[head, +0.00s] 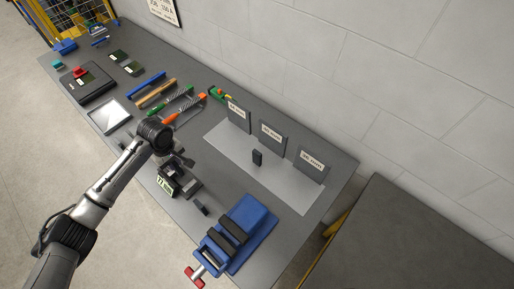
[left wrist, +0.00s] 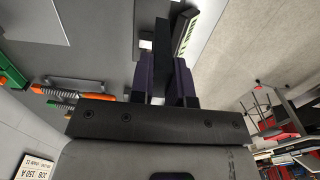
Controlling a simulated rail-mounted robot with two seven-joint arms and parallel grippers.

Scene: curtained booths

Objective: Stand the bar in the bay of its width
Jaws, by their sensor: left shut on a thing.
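My left gripper (left wrist: 165,82) is shut on a dark bar (left wrist: 161,42), which sticks out beyond the fingertips in the left wrist view. In the head view the left gripper (head: 184,160) is over the table, beside a dark device with a pale number label (head: 167,186); the bar is hard to make out there. Three grey upright panels with white labels, left (head: 238,117), middle (head: 272,137) and right (head: 311,165), stand along a light grey plate (head: 290,190). The label figures are too small to read surely. A dark block (head: 257,157) stands on the plate before the middle panel. My right gripper is out of view.
A blue vise (head: 240,230) with a red handle sits at the table's near right. A small dark piece (head: 201,208) lies left of it. Orange and green-handled tools (head: 172,105) lie behind the gripper. The wall runs behind the panels.

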